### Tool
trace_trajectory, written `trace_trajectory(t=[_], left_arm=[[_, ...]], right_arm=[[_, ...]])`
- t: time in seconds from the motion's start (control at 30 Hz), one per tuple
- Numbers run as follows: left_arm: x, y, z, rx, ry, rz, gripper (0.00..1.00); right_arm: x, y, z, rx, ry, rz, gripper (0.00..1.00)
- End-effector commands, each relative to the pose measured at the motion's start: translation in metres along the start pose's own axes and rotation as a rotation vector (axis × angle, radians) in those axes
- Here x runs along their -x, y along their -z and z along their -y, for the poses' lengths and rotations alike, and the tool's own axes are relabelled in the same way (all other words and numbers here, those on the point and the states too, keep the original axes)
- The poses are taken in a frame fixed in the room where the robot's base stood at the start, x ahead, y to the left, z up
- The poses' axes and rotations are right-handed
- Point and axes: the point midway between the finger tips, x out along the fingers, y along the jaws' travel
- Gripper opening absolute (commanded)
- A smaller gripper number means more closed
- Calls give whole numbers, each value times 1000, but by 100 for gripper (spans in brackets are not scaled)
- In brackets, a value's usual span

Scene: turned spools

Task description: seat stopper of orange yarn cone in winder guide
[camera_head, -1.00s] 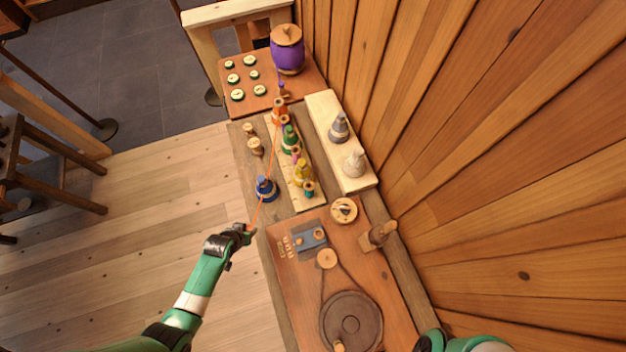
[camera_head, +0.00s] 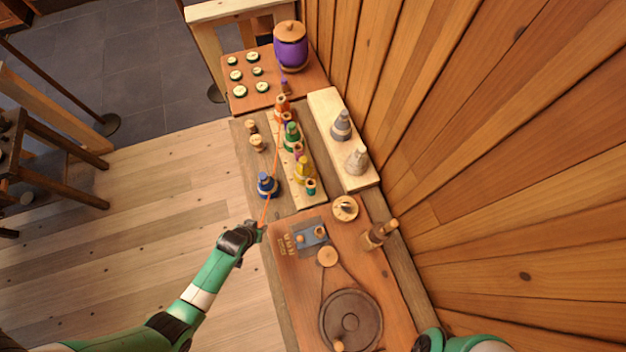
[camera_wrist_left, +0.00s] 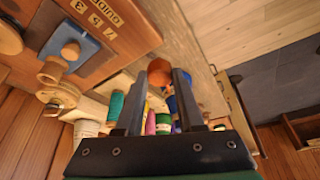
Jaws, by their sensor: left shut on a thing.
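The orange yarn cone (camera_head: 282,104) stands at the far end of the pale peg board. Its orange strand (camera_head: 272,178) runs taut to my left gripper (camera_head: 258,227). In the left wrist view, my left gripper (camera_wrist_left: 155,88) is shut on a round orange-brown stopper (camera_wrist_left: 159,70) at its fingertips. The winder guide (camera_head: 311,236) is a blue-grey plate with small knobs, on the near wooden board, right of the gripper and apart from it. The guide also shows at upper left in the wrist view (camera_wrist_left: 70,42), beside numbers and the word GUIDE. My right gripper is out of view.
A blue cone (camera_head: 267,185) stands close beyond the left gripper, near the strand. Green (camera_head: 292,136) and yellow (camera_head: 304,170) cones stand on the peg board (camera_head: 312,199). A large dark wheel (camera_head: 351,320) lies nearer. Left of the bench is open floor.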

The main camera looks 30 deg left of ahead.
Motion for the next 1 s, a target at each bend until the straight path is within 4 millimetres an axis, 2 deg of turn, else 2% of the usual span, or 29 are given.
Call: trace_trajectory(t=[1.0], left_arm=[[-3, 6, -47, -1, -1, 0, 0]], right_arm=[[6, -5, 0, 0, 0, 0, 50]])
